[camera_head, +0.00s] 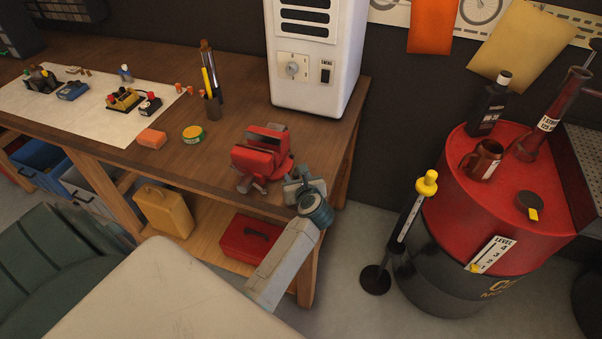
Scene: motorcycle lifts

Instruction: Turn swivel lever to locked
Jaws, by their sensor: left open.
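A red bench vise (262,156) stands on the wooden workbench near its front right corner. Small grey metal parts show at its lower front; which of them is the swivel lever I cannot tell at this size. My left gripper (298,182) is at the right front of the vise base, close beside it. It is open, with nothing visible held in it. It covers part of the bench corner and perhaps part of the vise base. Whether its fingers touch the vise I cannot tell. My right gripper is not in view.
A white cabinet (315,55) with a dial stands behind the vise. A red drum (510,215) and a yellow-topped stand (408,215) are at the right.

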